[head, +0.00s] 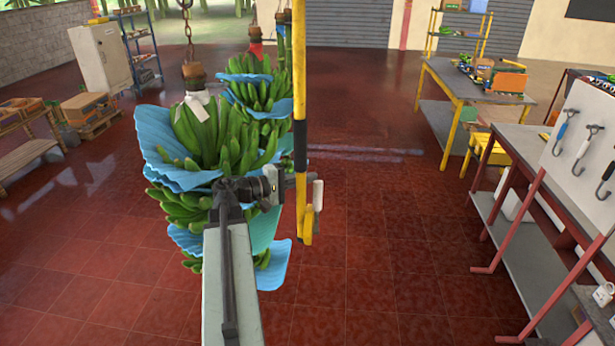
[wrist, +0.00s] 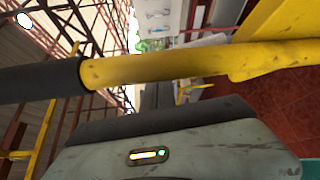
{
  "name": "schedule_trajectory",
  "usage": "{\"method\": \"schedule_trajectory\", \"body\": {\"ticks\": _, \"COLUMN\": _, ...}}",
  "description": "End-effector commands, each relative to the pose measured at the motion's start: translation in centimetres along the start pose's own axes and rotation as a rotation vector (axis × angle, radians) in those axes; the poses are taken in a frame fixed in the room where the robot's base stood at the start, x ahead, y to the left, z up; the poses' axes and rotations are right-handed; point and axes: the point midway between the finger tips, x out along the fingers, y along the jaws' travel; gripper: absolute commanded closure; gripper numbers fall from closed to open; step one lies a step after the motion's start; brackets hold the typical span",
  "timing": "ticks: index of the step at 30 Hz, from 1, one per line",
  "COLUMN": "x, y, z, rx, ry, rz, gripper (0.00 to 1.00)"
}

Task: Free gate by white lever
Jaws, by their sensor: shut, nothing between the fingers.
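The gate shows in the head view as a long yellow bar (head: 300,75) with a black sleeve, hanging upright and ending in a yellow foot (head: 306,225). The white lever (head: 318,195) is a small pale upright piece just right of the bar's lower end. My gripper (head: 290,186) is shut and empty, at the lower part of the bar. The bar partly hides its tips, and I cannot tell whether they touch bar or lever. In the wrist view the yellow bar (wrist: 155,68) crosses close in front of the camera; I cannot make out the lever there.
Green banana bunches (head: 200,135) with blue sheets (head: 165,150) hang from chains close left of the bar, behind my arm. A bench with a tool board (head: 580,140) stands at the right, and a yellow-legged table (head: 455,80) behind it. The red floor between is clear.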

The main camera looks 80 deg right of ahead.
Motion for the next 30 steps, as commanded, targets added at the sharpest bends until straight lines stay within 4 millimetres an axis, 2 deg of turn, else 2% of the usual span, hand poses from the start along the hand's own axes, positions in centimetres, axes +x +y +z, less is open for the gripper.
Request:
{"method": "schedule_trajectory", "body": {"ticks": 8, "x": 0.9, "y": 0.0, "z": 0.1, "rx": 0.0, "ry": -0.014, "rz": -0.002, "gripper": 1.0}}
{"method": "schedule_trajectory", "body": {"ticks": 11, "x": 1.2, "y": 0.1, "z": -0.9, "rx": 0.0, "ry": -0.012, "rz": -0.002, "gripper": 1.0}}
{"method": "schedule_trajectory", "body": {"ticks": 15, "x": 2.0, "y": 0.4, "z": -4.0, "rx": 0.0, "ry": -0.005, "rz": -0.001, "gripper": 1.0}}
{"method": "schedule_trajectory", "body": {"ticks": 16, "x": 1.6, "y": 0.4, "z": -4.2, "rx": 0.0, "ry": -0.002, "rz": -0.001, "gripper": 1.0}}
{"method": "schedule_trajectory", "body": {"ticks": 18, "x": -0.5, "y": 0.3, "z": -3.6, "rx": -0.001, "ry": -0.001, "rz": 0.0, "gripper": 1.0}}
{"method": "schedule_trajectory", "body": {"ticks": 24, "x": -5.2, "y": 0.0, "z": -3.7, "rx": -0.001, "ry": 0.0, "rz": 0.0, "gripper": 1.0}}
{"method": "schedule_trajectory", "body": {"ticks": 30, "x": -7.9, "y": -0.1, "z": -3.7, "rx": -0.001, "ry": 0.0, "rz": 0.0, "gripper": 1.0}}
